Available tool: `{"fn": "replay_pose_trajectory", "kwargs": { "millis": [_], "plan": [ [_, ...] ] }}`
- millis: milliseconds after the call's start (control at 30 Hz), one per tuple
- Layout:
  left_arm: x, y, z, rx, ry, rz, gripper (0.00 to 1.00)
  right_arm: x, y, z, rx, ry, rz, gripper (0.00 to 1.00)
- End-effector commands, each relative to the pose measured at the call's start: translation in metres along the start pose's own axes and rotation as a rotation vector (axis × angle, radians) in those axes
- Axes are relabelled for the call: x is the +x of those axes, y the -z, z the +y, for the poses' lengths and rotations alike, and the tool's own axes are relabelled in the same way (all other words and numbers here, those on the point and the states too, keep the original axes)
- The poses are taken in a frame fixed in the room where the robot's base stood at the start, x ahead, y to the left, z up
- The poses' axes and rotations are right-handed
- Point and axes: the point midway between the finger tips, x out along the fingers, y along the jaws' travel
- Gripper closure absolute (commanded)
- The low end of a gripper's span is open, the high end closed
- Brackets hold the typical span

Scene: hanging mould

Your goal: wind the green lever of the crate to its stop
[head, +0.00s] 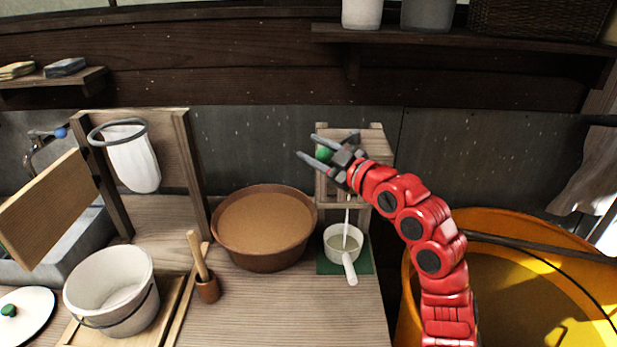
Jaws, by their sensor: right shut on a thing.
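The crate (375,137) is an upright wooden frame against the back wall, right of the middle. The green lever (323,153) shows as a small green piece at the upper left of the crate. My right gripper (307,146) reaches in from the right across the front of the crate. Its fingers lie on both sides of the green piece and are shut on it. The gripper and wrist hide part of the crate and the rest of the lever, so its angle cannot be told. My left gripper is not in view.
Below the crate, a white pot (341,246) with a handle stands on a green mat (330,267). A brown basin (265,262) stands left of it, a yellow tub (505,225) right.

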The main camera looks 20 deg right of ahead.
Motion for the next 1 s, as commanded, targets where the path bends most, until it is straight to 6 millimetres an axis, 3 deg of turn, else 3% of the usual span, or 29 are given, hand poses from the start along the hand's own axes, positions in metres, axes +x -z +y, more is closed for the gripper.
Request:
{"fn": "replay_pose_trajectory", "kwargs": {
  "millis": [33, 100, 300, 500, 667, 1000],
  "plan": [
    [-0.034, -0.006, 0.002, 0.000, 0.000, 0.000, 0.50, -0.006, -0.013, -0.005, 0.001, 0.019, 0.023, 1.00],
    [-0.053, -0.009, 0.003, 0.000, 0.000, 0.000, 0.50, -0.012, -0.013, -0.005, 0.002, 0.061, 0.048, 1.00],
    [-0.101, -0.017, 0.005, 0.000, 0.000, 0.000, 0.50, -0.029, -0.012, -0.003, 0.002, 0.184, 0.122, 1.00],
    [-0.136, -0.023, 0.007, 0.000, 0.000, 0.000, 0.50, -0.048, -0.013, 0.002, 0.005, 0.320, 0.203, 1.00],
    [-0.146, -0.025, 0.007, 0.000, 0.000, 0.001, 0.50, -0.061, -0.012, 0.009, 0.009, 0.427, 0.272, 1.00],
    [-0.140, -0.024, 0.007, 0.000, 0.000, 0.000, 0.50, -0.075, -0.013, 0.017, 0.012, 0.585, 0.378, 1.00]
  ]
}}
